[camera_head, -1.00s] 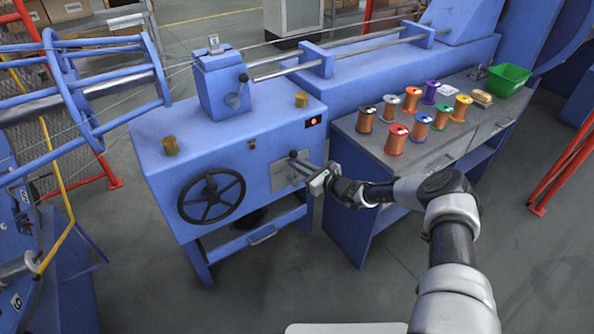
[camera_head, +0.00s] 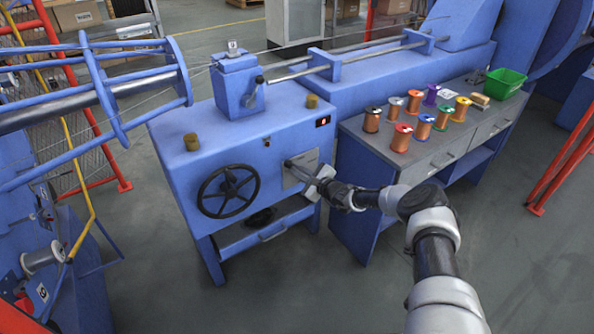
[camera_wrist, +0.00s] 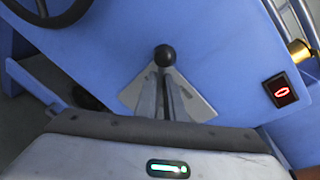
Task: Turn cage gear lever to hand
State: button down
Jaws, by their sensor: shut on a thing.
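The cage gear lever has a black ball knob (camera_wrist: 165,55), seen in the wrist view between the tips of my gripper (camera_wrist: 164,78). My gripper is shut on the lever; the fingers hide most of its shaft. In the head view my gripper (camera_head: 303,172) reaches the front of the blue machine (camera_head: 220,152) from the right. There the lever (camera_head: 288,163) points to the left across its pale plate (camera_head: 311,158). The plate (camera_wrist: 195,100) also shows behind the fingers in the wrist view.
A black handwheel (camera_head: 228,190) sits left of the lever. A red-lit switch (camera_head: 322,122) is above it to the right. A bench (camera_head: 425,150) with several coloured spools and a green bin (camera_head: 505,82) stands to the right. Open floor lies in front.

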jog(key=shift+s+a+f, duration=0.1)
jog(key=c, duration=1.8)
grip_release()
jog(key=shift+c, duration=0.2)
jog(key=p+v, duration=0.6)
jog(key=v, duration=1.1)
jog(key=shift+s, duration=0.15)
